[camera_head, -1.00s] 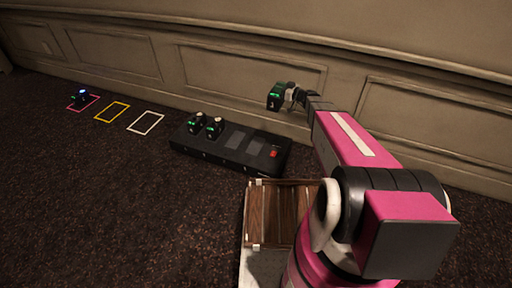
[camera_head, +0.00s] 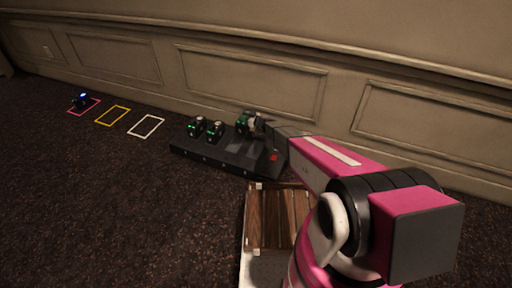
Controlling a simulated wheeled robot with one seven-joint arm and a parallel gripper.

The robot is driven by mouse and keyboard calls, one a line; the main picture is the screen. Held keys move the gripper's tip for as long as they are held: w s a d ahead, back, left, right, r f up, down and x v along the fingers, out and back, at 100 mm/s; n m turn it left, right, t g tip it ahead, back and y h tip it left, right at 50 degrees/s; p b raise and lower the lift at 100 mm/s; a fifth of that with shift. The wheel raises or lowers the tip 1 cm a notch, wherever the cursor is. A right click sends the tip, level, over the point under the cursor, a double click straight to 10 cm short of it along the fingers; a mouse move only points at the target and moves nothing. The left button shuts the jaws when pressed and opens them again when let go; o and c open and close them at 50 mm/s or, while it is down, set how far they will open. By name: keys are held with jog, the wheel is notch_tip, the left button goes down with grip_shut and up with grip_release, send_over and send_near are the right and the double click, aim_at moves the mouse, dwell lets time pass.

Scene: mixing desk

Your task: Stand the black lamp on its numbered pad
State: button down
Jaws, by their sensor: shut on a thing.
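My gripper (camera_head: 254,124) is shut on a small black lamp (camera_head: 241,123) with a green-lit face. The lamp is upright over the right-middle part of the black mixing desk (camera_head: 207,157), to the right of two similar units. I cannot tell whether its base touches the desk. The dark pads on the desk top (camera_head: 235,145) lie around and below it, partly hidden by the lamp and gripper. No number can be read on them at this size.
Two black units with green lights, one (camera_head: 194,127) and another (camera_head: 215,130), stand on the desk's left part. A red button (camera_head: 274,157) is at its right. A blue-lit unit (camera_head: 81,100) stands at a pink outline. Yellow (camera_head: 113,115) and white (camera_head: 146,126) outlines are empty. A wooden-slatted crate (camera_head: 253,219) is in front.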

jog(key=s+d+f, duration=0.7)
jog(key=s+f, duration=0.1)
jog(key=f, duration=0.2)
jog(key=shift+s+d+f, duration=0.15)
jog(key=shift+d+f, duration=0.1)
dwell(0.3)
jog(key=c, duration=0.9)
grip_release()
jog(key=shift+f, duration=0.15)
jog(key=shift+o, duration=0.2)
